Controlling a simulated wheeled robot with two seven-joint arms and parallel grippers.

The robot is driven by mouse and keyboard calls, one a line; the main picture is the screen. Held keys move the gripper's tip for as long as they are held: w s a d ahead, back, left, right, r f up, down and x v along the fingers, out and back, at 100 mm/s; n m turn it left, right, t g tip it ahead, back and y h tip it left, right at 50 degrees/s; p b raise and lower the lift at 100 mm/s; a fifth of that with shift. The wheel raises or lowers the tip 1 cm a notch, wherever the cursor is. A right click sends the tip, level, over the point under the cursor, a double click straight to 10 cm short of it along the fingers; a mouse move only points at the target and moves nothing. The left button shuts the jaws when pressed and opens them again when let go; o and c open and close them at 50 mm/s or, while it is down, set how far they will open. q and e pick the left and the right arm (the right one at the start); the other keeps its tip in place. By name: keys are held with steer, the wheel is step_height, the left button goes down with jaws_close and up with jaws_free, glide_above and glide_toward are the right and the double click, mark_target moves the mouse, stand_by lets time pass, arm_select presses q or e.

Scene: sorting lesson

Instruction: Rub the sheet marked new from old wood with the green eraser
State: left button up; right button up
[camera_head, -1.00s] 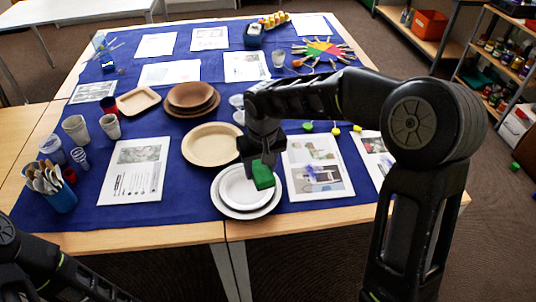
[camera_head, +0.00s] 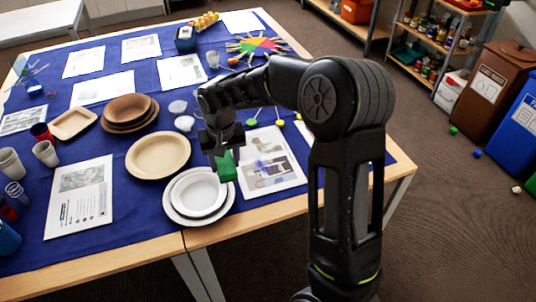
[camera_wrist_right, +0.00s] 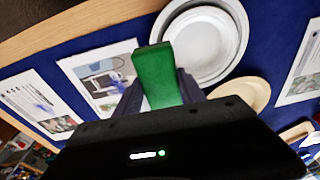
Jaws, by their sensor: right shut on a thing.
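The green eraser (camera_head: 226,166) is held by my right gripper (camera_head: 219,150). The wrist view shows the eraser (camera_wrist_right: 158,77) upright between the fingers. It is above the right edge of the white plates, beside a sheet with pictures and a blue smudge (camera_head: 278,180). The print is too small to read, so I cannot tell which sheet is marked new from old wood. My left gripper is out of view.
Stacked white plates (camera_head: 170,208) stand at the table's front. A tan plate (camera_head: 133,172) and brown plates (camera_head: 108,126) lie behind. Another sheet (camera_head: 62,222) and cups (camera_head: 45,153) are to the left. Brown and blue bins stand on the floor at right.

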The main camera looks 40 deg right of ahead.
steer(key=s+d+f+m, duration=0.1)
steer(key=d+m, duration=0.1)
steer(key=d, duration=0.4)
steer(key=s+d+f+m, duration=0.1)
steer(key=s+d+m, duration=0.1)
steer(key=d, duration=0.5)
steer(key=shift+f+m+h+b, duration=0.4)
steer(key=shift+m+b, duration=0.05)
steer(key=shift+m, duration=0.05)
